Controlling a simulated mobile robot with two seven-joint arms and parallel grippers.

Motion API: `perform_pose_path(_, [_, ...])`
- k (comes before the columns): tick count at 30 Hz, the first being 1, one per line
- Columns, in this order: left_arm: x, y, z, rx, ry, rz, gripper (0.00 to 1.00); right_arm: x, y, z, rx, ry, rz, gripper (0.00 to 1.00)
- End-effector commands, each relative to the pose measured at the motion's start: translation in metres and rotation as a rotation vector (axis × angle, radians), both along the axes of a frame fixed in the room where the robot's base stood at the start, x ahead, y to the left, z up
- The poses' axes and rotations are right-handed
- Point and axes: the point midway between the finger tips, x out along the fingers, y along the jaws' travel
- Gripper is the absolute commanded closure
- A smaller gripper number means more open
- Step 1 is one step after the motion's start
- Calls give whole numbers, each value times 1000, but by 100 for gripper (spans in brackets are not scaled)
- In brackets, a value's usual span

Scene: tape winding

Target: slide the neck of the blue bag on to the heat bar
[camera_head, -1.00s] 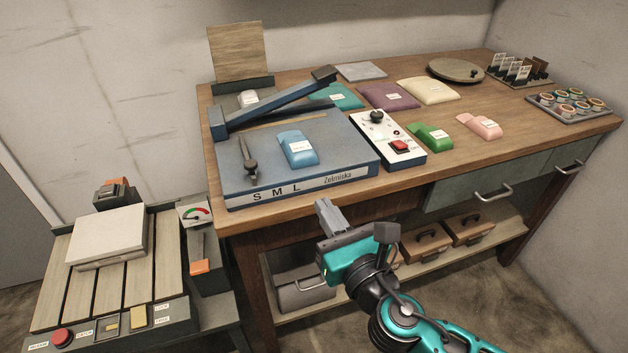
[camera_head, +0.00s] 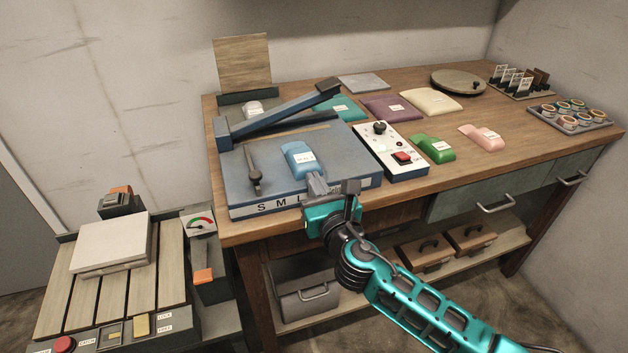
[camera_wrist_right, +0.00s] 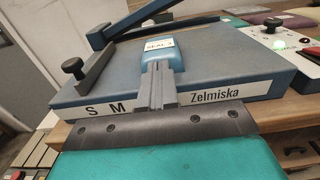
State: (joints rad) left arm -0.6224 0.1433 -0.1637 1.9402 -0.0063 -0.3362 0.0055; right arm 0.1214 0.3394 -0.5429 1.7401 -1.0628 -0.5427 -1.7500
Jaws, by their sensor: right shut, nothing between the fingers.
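The blue bag (camera_head: 300,159), with a white label, lies on the bed of the blue sealer (camera_head: 240,189) marked "S M L". It also shows in the right wrist view (camera_wrist_right: 164,52). The heat bar (camera_head: 287,134) appears as a thin tan strip across the sealer bed behind the bag, below the raised blue lever arm (camera_head: 285,110). The bag lies in front of the strip, apart from it. My right gripper (camera_head: 315,180) is shut and empty at the bag's near edge, with its fingertips close to or touching it. In the right wrist view its shut fingers (camera_wrist_right: 156,72) point at the bag. My left gripper is out of view.
A dark knob stop (camera_head: 253,174) stands left of the bag on the bed. A white control box (camera_head: 390,155) stands right of the sealer. Green (camera_head: 433,148) and pink (camera_head: 482,138) bags lie farther right. A scale-like slatted table (camera_head: 110,290) stands at lower left.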

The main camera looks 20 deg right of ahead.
Motion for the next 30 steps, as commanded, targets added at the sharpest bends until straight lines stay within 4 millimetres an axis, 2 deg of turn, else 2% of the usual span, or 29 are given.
perform_pose_path(4, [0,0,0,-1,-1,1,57,9,1,0,2,0,0,100])
perform_pose_path(15, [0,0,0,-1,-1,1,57,11,1,0,0,0,1,100])
perform_pose_path(24, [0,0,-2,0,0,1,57,46,2,0,0,-1,1,100])
perform_pose_path(30, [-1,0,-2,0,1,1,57,49,3,0,1,0,2,100])
